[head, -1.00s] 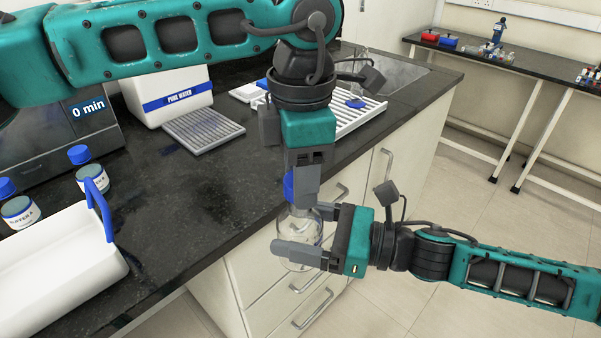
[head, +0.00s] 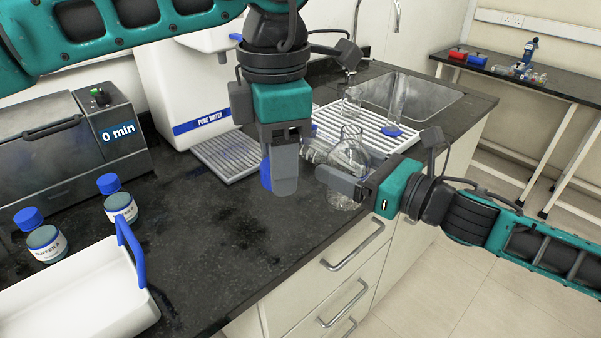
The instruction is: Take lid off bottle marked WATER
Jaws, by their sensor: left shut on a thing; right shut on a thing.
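My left gripper (head: 281,178) points down over the counter, shut on a blue lid (head: 266,172) that shows at the left of its fingers. My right gripper (head: 335,172) comes in from the right and is shut on a clear glass bottle (head: 347,160). The bottle is roughly upright, its open neck above the gripper and its lower part below the fingers. The lid is apart from the bottle, to its left. No marking on this bottle can be read.
A white tray (head: 70,295) with a blue handle sits front left, near two blue-capped labelled bottles (head: 121,206) (head: 46,243). Behind are a timer machine (head: 60,150), a PURE WATER dispenser (head: 180,90), a white rack (head: 375,128) with glassware and a sink (head: 425,98).

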